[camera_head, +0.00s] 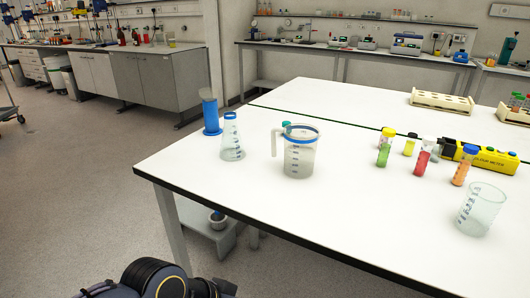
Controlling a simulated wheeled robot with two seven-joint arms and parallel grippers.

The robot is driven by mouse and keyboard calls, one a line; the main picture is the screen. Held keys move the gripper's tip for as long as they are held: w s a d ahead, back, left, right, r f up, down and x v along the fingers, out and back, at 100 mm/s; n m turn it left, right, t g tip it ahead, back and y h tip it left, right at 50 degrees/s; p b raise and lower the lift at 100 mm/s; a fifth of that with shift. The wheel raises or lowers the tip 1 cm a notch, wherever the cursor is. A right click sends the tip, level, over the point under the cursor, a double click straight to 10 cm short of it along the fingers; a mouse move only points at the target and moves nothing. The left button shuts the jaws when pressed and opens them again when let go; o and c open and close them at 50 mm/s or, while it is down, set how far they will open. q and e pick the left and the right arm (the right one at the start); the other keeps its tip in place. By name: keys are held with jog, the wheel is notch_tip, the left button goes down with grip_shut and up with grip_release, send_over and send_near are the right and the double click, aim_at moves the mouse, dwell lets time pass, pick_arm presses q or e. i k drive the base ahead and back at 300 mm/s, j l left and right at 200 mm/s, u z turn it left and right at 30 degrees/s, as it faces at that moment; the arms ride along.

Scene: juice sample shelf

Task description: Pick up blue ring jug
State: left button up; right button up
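The blue ring jug (299,160) stands upright on the white table, near its front edge. It is a clear jug with a blue band around its rim and dark markings on its front. Its handle points to the left. A small teal cap shows just behind its rim. Part of my own arm shows at the bottom edge, low in front of the table and apart from the jug. Neither gripper is in view.
A conical flask (232,145) with a blue neck and a blue cylinder (210,112) stand left of the jug. Sample vials (424,156), a yellow meter (486,160) and a clear beaker (481,210) are to the right. The table (330,225) is bare in front of the jug.

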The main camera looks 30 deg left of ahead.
aim_at(300, 140)
jog(key=u, duration=0.95)
